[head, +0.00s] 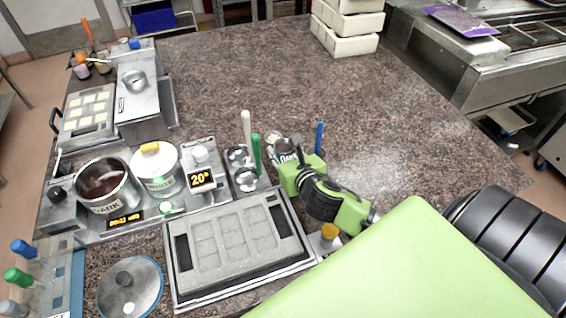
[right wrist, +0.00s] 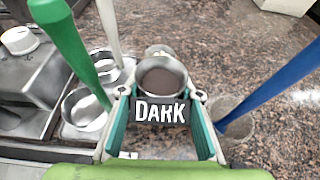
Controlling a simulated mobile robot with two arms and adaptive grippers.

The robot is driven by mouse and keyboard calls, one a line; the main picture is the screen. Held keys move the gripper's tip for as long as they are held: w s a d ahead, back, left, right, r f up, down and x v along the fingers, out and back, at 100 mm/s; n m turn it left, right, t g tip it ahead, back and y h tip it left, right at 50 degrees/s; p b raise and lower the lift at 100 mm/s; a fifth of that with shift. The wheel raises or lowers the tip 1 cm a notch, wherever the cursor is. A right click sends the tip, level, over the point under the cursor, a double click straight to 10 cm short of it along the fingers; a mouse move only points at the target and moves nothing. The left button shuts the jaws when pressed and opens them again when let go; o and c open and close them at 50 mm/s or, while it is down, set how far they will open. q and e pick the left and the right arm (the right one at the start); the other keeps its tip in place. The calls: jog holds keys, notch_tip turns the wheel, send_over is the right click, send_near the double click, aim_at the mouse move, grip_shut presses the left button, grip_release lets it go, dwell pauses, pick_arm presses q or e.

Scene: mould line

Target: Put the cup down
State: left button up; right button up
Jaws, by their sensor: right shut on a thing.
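My right gripper (head: 296,168) is shut on a small metal cup (head: 284,147) with a black "DARK" label. In the right wrist view the cup (right wrist: 161,82) sits between the two teal-lined fingers of the gripper (right wrist: 162,125). It looks upright and holds something brown. It is beside the metal utensil pots, near the right end of the steel station. Whether its base touches the counter is hidden. My left gripper is not in view.
Green (head: 256,150) and white (head: 246,128) handled tools stand in pots left of the cup; a blue-handled tool (head: 319,138) stands close on its right. A grey mould (head: 232,245) lies in front. The speckled counter (head: 240,70) is clear beyond; white blocks (head: 348,42) are stacked at the back.

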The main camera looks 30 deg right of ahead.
jog(key=shift+f, duration=0.45)
jog(key=shift+f+p, duration=0.45)
jog(key=shift+f, duration=1.55)
jog(key=shift+f, duration=0.1)
jog(key=o, duration=1.1)
jog(key=shift+o, duration=0.2)
